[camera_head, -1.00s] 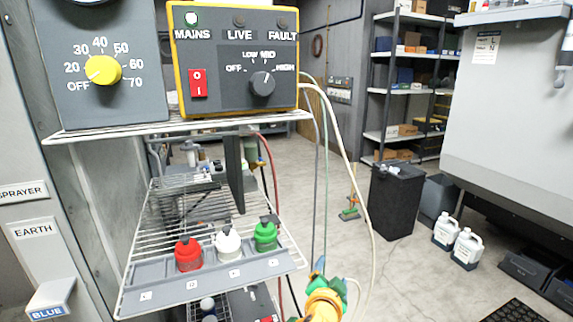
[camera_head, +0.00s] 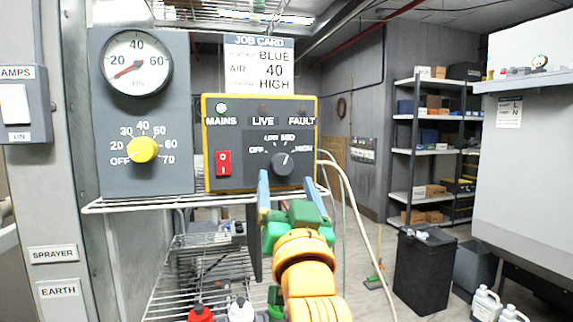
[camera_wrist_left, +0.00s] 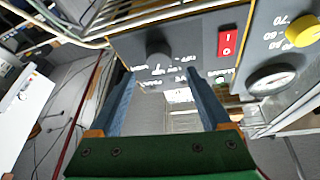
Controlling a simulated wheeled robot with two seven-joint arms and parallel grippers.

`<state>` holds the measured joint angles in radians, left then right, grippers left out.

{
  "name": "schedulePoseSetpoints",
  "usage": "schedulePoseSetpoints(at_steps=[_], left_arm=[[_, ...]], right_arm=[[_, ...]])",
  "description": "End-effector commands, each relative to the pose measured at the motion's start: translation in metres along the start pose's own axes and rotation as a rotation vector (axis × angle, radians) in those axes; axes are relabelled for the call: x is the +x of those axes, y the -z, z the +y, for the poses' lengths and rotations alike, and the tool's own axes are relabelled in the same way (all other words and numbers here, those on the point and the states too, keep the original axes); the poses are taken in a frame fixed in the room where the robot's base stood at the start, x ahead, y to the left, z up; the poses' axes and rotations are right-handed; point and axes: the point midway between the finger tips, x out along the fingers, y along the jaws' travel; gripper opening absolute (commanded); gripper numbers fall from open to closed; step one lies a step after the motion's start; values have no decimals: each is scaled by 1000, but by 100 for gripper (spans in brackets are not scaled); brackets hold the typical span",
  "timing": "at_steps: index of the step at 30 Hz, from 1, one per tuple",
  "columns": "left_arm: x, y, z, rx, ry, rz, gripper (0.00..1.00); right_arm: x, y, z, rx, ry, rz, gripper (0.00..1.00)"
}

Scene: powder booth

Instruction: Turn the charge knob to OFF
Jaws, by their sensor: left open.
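The charge knob (camera_head: 282,162) is a dark round knob on the grey, yellow-edged control box (camera_head: 241,182). Its scale reads OFF, LOW, MID, HIGH from left to right. Its pale pointer appears to lean up and right, between MID and HIGH. The knob also shows in the left wrist view (camera_wrist_left: 158,52), where the panel is upside down. My left gripper (camera_head: 293,184) has blue fingers, is open and empty, and is just below and in front of the knob. In the left wrist view the fingers (camera_wrist_left: 164,76) are spread, with the knob beyond their tips. My right gripper is not in view.
A red switch (camera_head: 223,163) is left of the knob. A yellow knob (camera_head: 143,149) and a gauge (camera_head: 137,63) are on the grey panel farther left. A job card (camera_head: 259,66) stands above the box. Pale cables (camera_head: 346,185) hang at right. A wire shelf (camera_head: 100,205) supports the box.

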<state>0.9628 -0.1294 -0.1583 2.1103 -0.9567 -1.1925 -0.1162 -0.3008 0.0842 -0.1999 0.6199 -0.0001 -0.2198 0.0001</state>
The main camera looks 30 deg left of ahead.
Motion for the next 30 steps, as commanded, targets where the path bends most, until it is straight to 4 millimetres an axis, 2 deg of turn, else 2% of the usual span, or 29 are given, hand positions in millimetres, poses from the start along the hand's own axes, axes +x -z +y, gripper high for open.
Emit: schedulePoseSetpoints(at_steps=[1,7,10,16,17,25,26,30], left_arm=[[13,6,-2,7,2,-2,81],[48,4,0,8,-1,-2,81],[55,1,1,4,-3,-2,81],[55,-1,1,3,-4,-1,81],[55,-1,2,3,-4,-1,78],[55,-1,2,4,-4,-2,6],[55,-1,2,4,-4,-2,0],[55,-1,2,-1,-3,-2,0]], right_arm=[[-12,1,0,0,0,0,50],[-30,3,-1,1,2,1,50],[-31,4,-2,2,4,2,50],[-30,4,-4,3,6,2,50],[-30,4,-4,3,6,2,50],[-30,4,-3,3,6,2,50],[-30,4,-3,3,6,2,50],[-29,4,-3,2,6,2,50]])
